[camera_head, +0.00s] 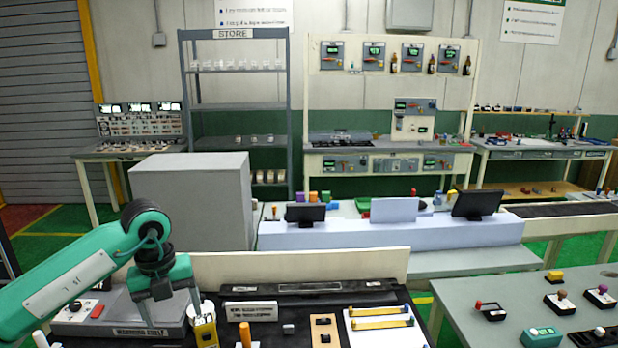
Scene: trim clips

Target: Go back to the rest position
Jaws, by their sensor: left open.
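My left arm comes in from the left, and its green left gripper (171,308) points down over the near left part of the bench. Its two fingers are apart, with no object visible between them. A yellow and white holder (203,326) stands just right of the fingers; I cannot tell if they touch. Two yellow strips (380,317), which may be trim clips, lie on a white sheet to the right. My right gripper is not in view.
A grey box labelled as a shelf (75,322) sits under the gripper. On the black mat (285,304) stand an orange post (245,335), a small grey block (289,328) and a wooden plate (323,330). A cream board (310,266) edges the bench behind. A side table (470,300) with small devices stands right.

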